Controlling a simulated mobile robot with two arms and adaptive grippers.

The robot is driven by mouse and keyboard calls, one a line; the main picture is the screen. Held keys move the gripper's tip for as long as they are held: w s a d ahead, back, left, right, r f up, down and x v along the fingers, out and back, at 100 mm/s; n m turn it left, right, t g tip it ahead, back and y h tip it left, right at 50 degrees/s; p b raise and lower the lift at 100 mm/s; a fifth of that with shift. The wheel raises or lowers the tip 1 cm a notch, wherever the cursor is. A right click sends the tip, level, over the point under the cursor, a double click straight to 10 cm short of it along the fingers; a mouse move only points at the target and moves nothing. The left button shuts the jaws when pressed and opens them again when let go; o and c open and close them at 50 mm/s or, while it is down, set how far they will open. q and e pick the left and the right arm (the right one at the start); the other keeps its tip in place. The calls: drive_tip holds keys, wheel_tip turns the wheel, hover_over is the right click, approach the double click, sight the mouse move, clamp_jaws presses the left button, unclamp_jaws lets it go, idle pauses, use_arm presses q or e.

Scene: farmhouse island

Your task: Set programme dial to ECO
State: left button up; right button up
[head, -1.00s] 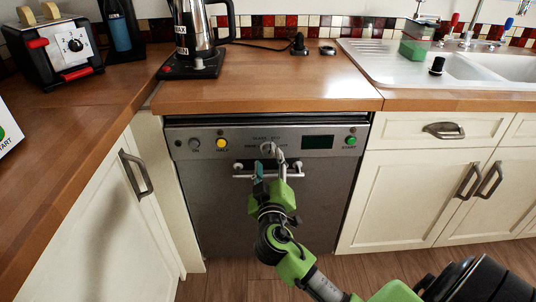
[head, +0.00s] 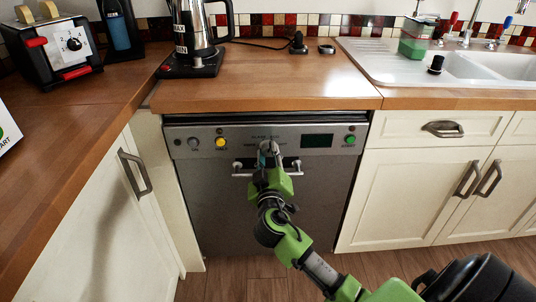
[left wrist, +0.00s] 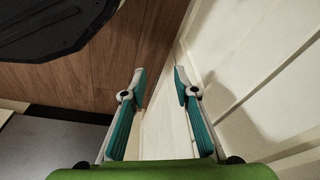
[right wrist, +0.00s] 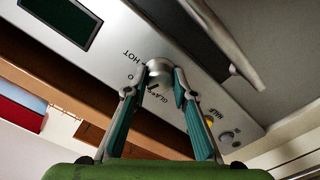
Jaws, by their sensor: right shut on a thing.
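The dishwasher (head: 215,200) has a grey control panel with the programme dial (right wrist: 159,70) in the middle. The dial is a round metallic knob; in the right wrist view the printed words HOT and GLASS show beside it. ECO is not readable, and I cannot tell where the dial points. My right gripper (head: 268,150) is shut on the dial, with a fingertip on either side of it in the right wrist view (right wrist: 160,85). In the head view the fingers mostly hide the dial. My left gripper (left wrist: 159,80) is open and empty, beside a cream cabinet front.
The panel also has a yellow button (head: 221,143), a dark display (head: 317,141) and a green button (head: 350,140). The door handle (head: 291,171) runs just below the dial, close to my right gripper. The wooden worktop (head: 280,75) overhangs the panel.

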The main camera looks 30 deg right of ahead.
drive_tip(key=shift+f+m+b, duration=0.1)
drive_tip(key=shift+m+b, duration=0.5)
drive_tip(key=shift+b, duration=0.05)
use_arm(q)
drive_tip(key=r, duration=0.4)
drive_tip(key=w+r, duration=0.1)
drive_tip(key=shift+r, duration=0.4)
use_arm(e)
drive_tip(key=o, duration=1.1)
drive_tip(key=v, duration=1.2)
